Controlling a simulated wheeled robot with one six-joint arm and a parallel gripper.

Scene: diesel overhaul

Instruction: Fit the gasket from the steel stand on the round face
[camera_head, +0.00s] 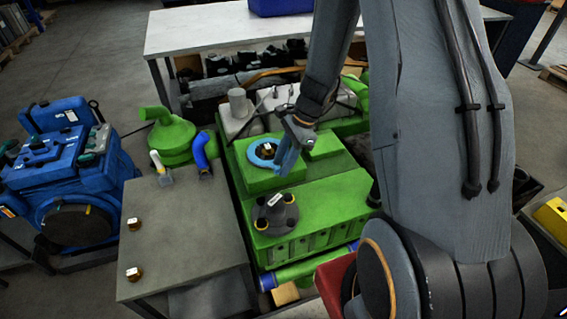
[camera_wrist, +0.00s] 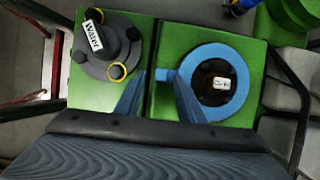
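A blue ring gasket (camera_head: 264,153) lies on top of the green engine block, around a dark centre with a white label. In the wrist view the ring (camera_wrist: 235,104) looks flat and surrounds the dark round part (camera_wrist: 213,92); a small blue tab (camera_wrist: 164,75) sticks out on its left. My gripper (camera_head: 286,160) is low over the block at the ring's right side. In the wrist view its two blue fingers (camera_wrist: 159,85) stand apart, with the tab close to their tips. I cannot tell whether they touch it. The grey stand (camera_head: 185,235) at left holds no ring.
A dark flanged fitting labelled "Water" (camera_wrist: 98,50) stands on the green block beside the gripper; it also shows in the head view (camera_head: 275,214).

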